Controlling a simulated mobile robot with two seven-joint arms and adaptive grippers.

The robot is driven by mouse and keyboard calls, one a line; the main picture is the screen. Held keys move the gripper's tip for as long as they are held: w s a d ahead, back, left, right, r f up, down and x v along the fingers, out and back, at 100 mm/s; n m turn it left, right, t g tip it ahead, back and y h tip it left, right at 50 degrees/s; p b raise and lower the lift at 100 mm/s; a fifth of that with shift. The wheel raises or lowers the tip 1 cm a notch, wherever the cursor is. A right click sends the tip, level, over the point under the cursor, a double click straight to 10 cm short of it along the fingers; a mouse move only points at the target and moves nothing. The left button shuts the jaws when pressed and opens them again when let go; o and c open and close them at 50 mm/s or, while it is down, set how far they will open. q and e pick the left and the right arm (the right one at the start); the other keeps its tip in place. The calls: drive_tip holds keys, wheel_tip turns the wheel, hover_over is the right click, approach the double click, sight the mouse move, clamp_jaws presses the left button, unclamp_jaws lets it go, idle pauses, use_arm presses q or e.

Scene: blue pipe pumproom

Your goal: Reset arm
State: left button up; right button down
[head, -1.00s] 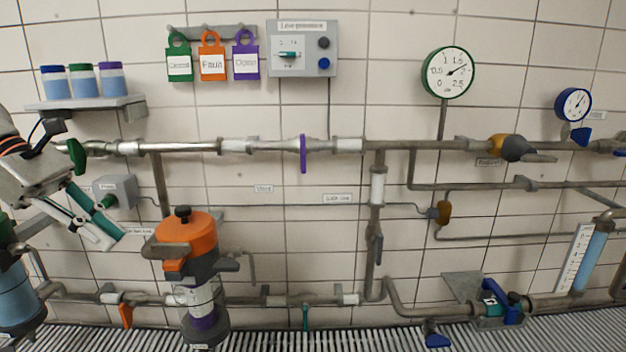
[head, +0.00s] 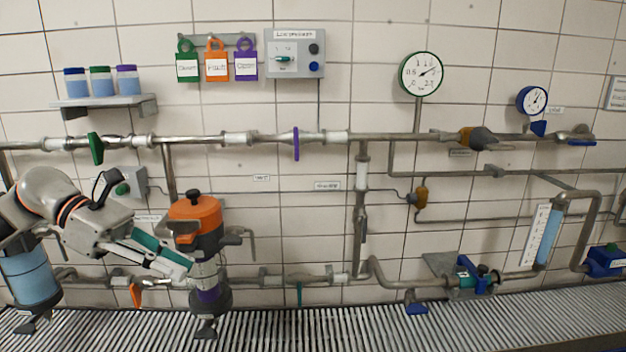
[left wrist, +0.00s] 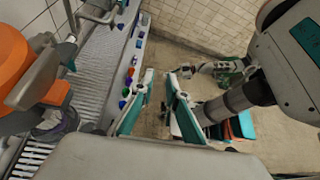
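My left arm comes in from the left in the head view. Its left gripper (head: 188,267) points down to the right, in front of the wall pipes and by the orange-topped filter unit (head: 195,210). In the left wrist view the two teal-and-white fingers of the left gripper (left wrist: 161,74) stand apart with nothing between them. The gripper is open and empty. My right gripper is out of the head view. Parts of my own body show at the right of the left wrist view, but the state of the right gripper cannot be made out there.
The orange-topped unit also shows close at left in the left wrist view (left wrist: 30,75). A green valve handle (head: 95,148) and a grey box with a green button (head: 126,185) are above the arm. Open floor shows in the left wrist view.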

use_arm(q)
drive_tip(key=d+f+n+t+h, duration=0.1)
drive_tip(key=d+f+n+h, duration=0.25)
drive_tip(key=d, duration=0.35)
drive_tip(key=d+f+n+t+h, duration=0.2)
drive_tip(key=d+f+n+h, duration=0.15)
drive_tip(key=d+n, duration=0.2)
wheel_tip(320, 180, down, 8)
drive_tip(key=w+n+t+y, duration=0.2)
drive_tip(key=n+t, duration=0.9)
drive_tip(key=n, duration=0.5)
drive_tip(key=s+a+f+n+t+y, duration=0.1)
drive_tip(key=s+a+f+n+y, duration=0.15)
drive_tip(key=f+n+y, duration=0.45)
drive_tip(key=s+a+f+n+t+y, duration=0.2)
drive_tip(key=a+f+n+y, duration=0.2)
drive_tip(key=f+n, duration=0.55)
drive_tip(key=s+a+f+n+g+y, duration=0.2)
drive_tip(key=s+f+n, duration=0.1)
drive_tip(key=s+f, duration=0.5)
drive_tip(key=s+a+f+n+g+y, duration=0.2)
drive_tip(key=s+f+n+g, duration=0.1)
drive_tip(key=s+f, duration=0.5)
drive_tip(key=shift+f+n+g, duration=0.3)
drive_tip(key=shift+f+n, duration=0.25)
drive_tip(key=shift+f, duration=0.4)
